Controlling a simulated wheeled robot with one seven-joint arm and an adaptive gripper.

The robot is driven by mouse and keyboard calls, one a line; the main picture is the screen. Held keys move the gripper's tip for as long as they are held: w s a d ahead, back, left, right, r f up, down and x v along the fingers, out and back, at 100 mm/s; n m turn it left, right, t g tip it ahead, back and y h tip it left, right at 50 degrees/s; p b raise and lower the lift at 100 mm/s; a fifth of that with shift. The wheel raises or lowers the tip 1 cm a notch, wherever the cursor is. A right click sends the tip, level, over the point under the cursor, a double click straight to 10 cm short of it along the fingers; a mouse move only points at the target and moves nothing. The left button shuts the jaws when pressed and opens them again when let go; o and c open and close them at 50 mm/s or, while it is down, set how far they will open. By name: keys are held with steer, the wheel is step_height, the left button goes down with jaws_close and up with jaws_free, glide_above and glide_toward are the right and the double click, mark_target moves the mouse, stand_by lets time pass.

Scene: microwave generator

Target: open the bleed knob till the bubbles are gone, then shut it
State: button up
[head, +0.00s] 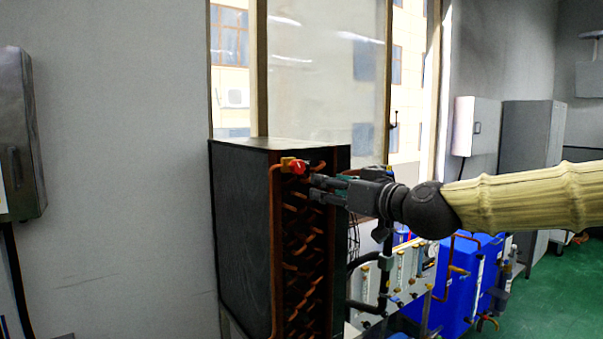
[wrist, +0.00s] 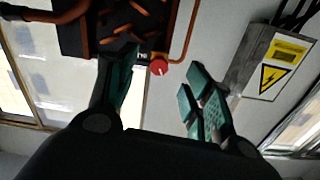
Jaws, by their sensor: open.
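The red bleed knob (head: 299,168) sits on a brass fitting (head: 287,164) at the top of a copper pipe, on the upper front edge of the dark coil unit (head: 240,215). In the wrist view the red knob (wrist: 159,67) shows between and beyond my fingers. My gripper (head: 316,188) is just right of the knob in the head view, with its fingers pointing at it. The gripper in the wrist view (wrist: 158,88) is open and empty, its two sides apart. I see no contact with the knob. No bubbles can be made out.
Copper tube bends (head: 305,240) run down the unit's front. Right of it stand panels with valves (head: 400,275) and blue units (head: 465,285). A grey electrical box (wrist: 268,65) with a warning sign shows at the right in the wrist view. Green floor (head: 550,290) is open at the right.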

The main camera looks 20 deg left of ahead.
mark_target(300, 167)
steer(key=w+a+r+p, duration=0.1)
steer(key=w+a, duration=0.1)
steer(key=w+a+r+p, duration=0.1)
steer(key=w+a, duration=0.1)
steer(key=a, duration=0.1)
steer(key=w+a+p, duration=0.2)
steer(key=a, duration=0.1)
steer(key=shift+w+a+r, duration=0.15)
steer(key=shift+a+r, duration=0.05)
steer(key=shift+r, duration=0.2)
steer(key=c, duration=1)
